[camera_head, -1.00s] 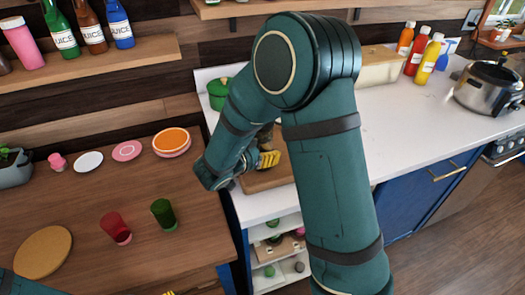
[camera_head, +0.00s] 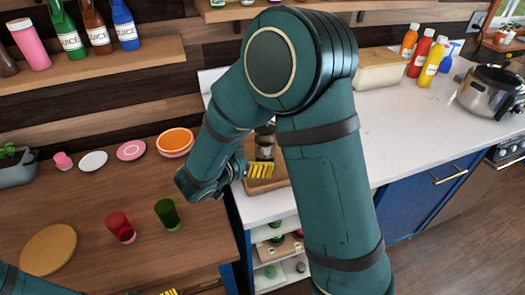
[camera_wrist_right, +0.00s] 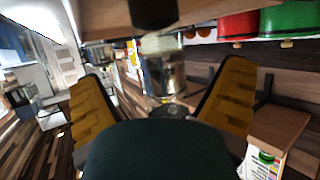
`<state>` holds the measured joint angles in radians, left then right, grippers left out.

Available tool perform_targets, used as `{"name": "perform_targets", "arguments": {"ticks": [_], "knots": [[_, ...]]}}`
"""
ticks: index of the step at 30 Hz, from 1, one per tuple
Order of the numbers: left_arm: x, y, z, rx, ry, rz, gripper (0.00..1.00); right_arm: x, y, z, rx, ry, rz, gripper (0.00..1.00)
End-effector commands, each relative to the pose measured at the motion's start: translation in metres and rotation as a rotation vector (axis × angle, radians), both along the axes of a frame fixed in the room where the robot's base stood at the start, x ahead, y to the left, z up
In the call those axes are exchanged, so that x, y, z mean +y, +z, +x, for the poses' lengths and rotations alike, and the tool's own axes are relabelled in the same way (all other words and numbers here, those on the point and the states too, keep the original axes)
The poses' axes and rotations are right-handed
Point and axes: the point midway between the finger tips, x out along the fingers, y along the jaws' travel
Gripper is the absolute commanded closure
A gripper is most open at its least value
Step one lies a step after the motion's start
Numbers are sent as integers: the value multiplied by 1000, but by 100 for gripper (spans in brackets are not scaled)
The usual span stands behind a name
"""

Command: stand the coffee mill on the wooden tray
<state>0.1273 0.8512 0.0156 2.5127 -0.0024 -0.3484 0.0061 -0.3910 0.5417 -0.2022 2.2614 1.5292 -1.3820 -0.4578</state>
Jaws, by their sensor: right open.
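The coffee mill (camera_head: 265,150), dark with a paler band, stands over the wooden tray (camera_head: 262,186) on the white counter; my right arm hides part of both. In the right wrist view the mill (camera_wrist_right: 165,72) shows a shiny body, a pale band and a dark end, beyond the spread yellow fingers. My right gripper (camera_head: 260,170) is open, just in front of the mill in the head view. Whether a finger touches it I cannot tell. Only a yellow tip of my left gripper (camera_head: 170,292) shows at the bottom edge; its opening is hidden.
A red cup (camera_head: 120,227) and green cup (camera_head: 167,214) stand on the wooden table with a round board (camera_head: 48,250) and plates. A cream bin (camera_head: 392,70), sauce bottles (camera_head: 430,60) and a pot (camera_head: 490,88) stand at the counter's back and right. The counter's middle is clear.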

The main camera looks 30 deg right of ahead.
Motion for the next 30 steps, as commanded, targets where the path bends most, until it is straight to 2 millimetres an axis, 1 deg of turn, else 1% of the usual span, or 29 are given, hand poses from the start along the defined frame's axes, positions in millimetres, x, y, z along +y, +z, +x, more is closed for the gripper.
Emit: {"name": "perform_targets", "arguments": {"ticks": [1,6,12,30], "knots": [[0,4,0,-1,1,0,1,10,6,-2,-1,5,-1,5],[0,9,2,-5,4,1,1,36,17,-12,-1,4,0,5],[1,11,3,-8,6,2,1,51,22,-18,-1,1,-1,5],[1,11,4,-8,6,2,1,53,23,-19,0,0,0,5]]}}
